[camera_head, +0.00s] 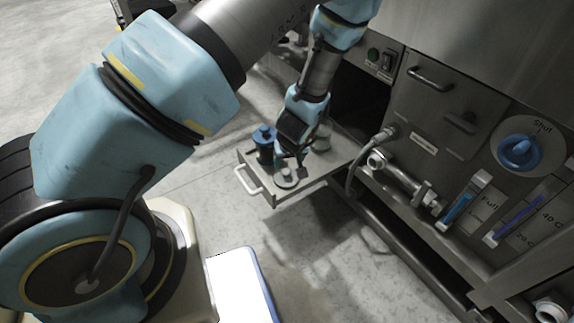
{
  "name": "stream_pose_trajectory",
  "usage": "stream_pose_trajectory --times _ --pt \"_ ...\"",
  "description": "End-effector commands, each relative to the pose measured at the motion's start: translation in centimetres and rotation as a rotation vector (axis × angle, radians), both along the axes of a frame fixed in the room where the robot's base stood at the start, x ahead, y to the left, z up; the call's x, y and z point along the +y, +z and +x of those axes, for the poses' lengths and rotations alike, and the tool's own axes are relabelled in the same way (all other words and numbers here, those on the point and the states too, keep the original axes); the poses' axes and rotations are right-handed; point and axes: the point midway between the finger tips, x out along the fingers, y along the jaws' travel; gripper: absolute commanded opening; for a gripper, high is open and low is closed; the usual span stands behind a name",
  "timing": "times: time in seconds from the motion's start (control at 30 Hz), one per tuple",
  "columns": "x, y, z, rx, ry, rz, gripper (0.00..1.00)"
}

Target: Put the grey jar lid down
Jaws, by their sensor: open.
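A pale grey disc, likely the grey jar lid (286,181), lies at the front of the pulled-out metal drawer (318,175). It appears to rest flat on the surface. My gripper (289,169) is open and points down just above or around it. Whether the fingers touch the disc is too small to tell. A dark blue jar with a blue top (264,141) stands to the left of my gripper. A pale grey-green jar (323,138) stands to the right, partly hidden behind my gripper.
The drawer has a front handle (249,180). To the right are a hose (357,168), a metal pipe valve (400,180) and a panel with a blue knob marked "Shut" (519,151). A white blue-edged panel (240,286) is at bottom centre. Floor in front of the drawer is clear.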

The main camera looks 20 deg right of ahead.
Motion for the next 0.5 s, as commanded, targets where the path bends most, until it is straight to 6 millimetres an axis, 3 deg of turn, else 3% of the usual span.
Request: stream_pose_trajectory --times 0.03,0.2,0.5 --pt "0.0 1.3 -0.4 -0.001 0.0 -0.002 0.68" --pt "0.2 3.6 -1.4 -0.001 0.001 -0.001 0.68" --pt "0.4 4.6 -1.8 0.0 0.0 0.001 0.68"
